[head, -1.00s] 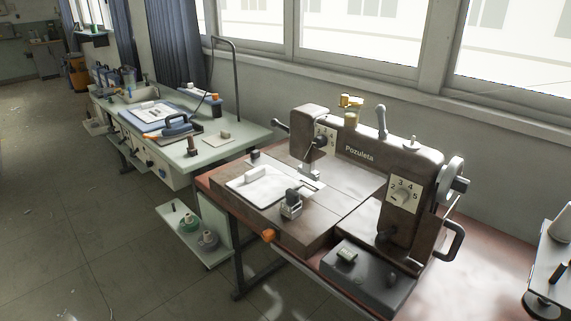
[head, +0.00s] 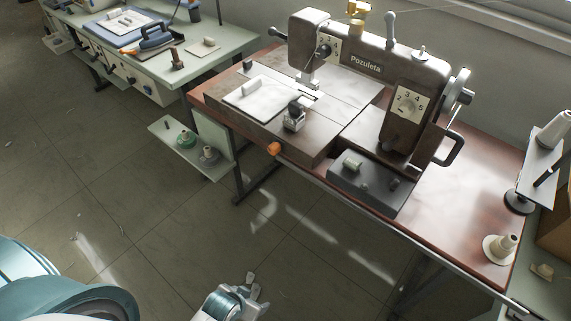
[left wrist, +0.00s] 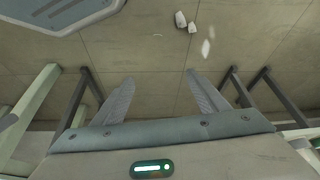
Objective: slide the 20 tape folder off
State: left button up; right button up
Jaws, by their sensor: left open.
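A brown sewing machine (head: 352,62) marked "Pozuleta" stands on a red-brown table. On its bed lies a white plate (head: 262,99) with a small grip. Beside the plate sits a small metal attachment with a dark top (head: 294,118). I cannot read a 20 on either, so I cannot tell which is the tape folder. My left gripper (head: 254,287) is open and empty at the bottom of the head view, well in front of the table. In the left wrist view its two grey fingers (left wrist: 162,90) are spread above the floor. My right gripper is out of view.
An orange knob (head: 274,148) sticks out at the bed's front edge. A dark box (head: 371,186) stands to its right. A low shelf with spools (head: 186,139) is at the left. Floor in front is open.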

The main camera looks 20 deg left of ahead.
pick_arm(q)
jog(key=w+r+p, duration=0.2)
jog(key=r+p, duration=0.1)
jog(key=r, duration=0.9)
jog(key=w+r+p, duration=0.2)
jog(key=r+p, duration=0.2)
jog(key=r, duration=0.8)
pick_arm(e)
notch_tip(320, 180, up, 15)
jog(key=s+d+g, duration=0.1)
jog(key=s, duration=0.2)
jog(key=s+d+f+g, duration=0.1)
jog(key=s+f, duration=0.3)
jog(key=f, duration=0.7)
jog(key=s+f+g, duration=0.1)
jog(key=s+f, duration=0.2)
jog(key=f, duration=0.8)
pick_arm(q)
jog(key=n, duration=0.1)
send_near(293, 116)
jog(key=v, duration=0.6)
jog(key=shift+d+r+p, duration=0.15)
jog(key=shift+p, duration=0.3)
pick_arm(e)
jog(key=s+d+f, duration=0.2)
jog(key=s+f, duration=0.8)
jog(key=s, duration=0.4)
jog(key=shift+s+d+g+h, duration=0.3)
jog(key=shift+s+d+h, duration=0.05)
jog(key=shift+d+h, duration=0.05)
